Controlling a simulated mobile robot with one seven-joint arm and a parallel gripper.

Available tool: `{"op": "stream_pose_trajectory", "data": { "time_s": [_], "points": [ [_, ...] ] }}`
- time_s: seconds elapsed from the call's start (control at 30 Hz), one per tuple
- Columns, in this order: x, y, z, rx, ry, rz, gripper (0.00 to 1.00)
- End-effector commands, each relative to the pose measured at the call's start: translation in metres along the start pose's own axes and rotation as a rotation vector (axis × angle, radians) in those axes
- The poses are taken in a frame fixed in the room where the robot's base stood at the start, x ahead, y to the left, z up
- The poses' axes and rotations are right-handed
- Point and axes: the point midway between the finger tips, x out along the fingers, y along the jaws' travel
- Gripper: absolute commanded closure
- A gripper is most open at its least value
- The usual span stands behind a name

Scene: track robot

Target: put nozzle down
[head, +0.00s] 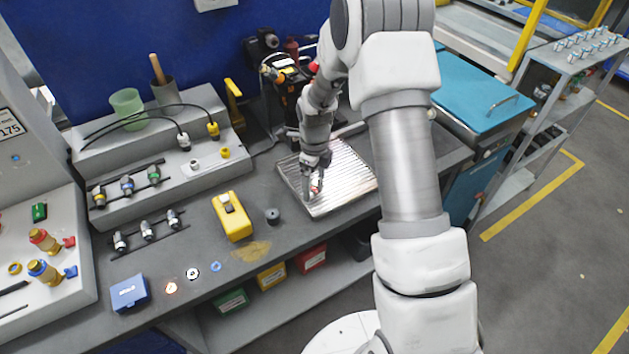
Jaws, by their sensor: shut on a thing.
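My gripper (313,186) is over the left part of a ribbed silver metal tray (345,165) on the grey workbench. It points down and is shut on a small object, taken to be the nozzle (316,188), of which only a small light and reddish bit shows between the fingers. The fingers hide most of it. I cannot tell whether it touches the tray. The rest of the tray looks bare.
A small dark cylinder (272,215) and a yellow case (232,216) stand left of the tray. A dark machine (285,80) stands behind it. Racks with several small fittings (127,184) are on the left. A blue box (129,293) lies near the front edge.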

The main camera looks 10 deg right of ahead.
Motion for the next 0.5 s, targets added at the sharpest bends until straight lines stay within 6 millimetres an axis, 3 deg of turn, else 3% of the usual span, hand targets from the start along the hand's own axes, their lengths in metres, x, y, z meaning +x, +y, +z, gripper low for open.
{"op": "stream_pose_trajectory", "data": {
  "time_s": [0.07, 0.33, 0.5],
  "points": [
    [0.0, 0.0, 0.0, 0.0, 0.0, 0.0, 0.0],
    [-0.001, 0.0, 0.0, 0.0, 0.0, 0.0, 0.0],
    [-0.015, -0.001, 0.001, -0.001, -0.001, -0.003, 0.0]
  ]
}}
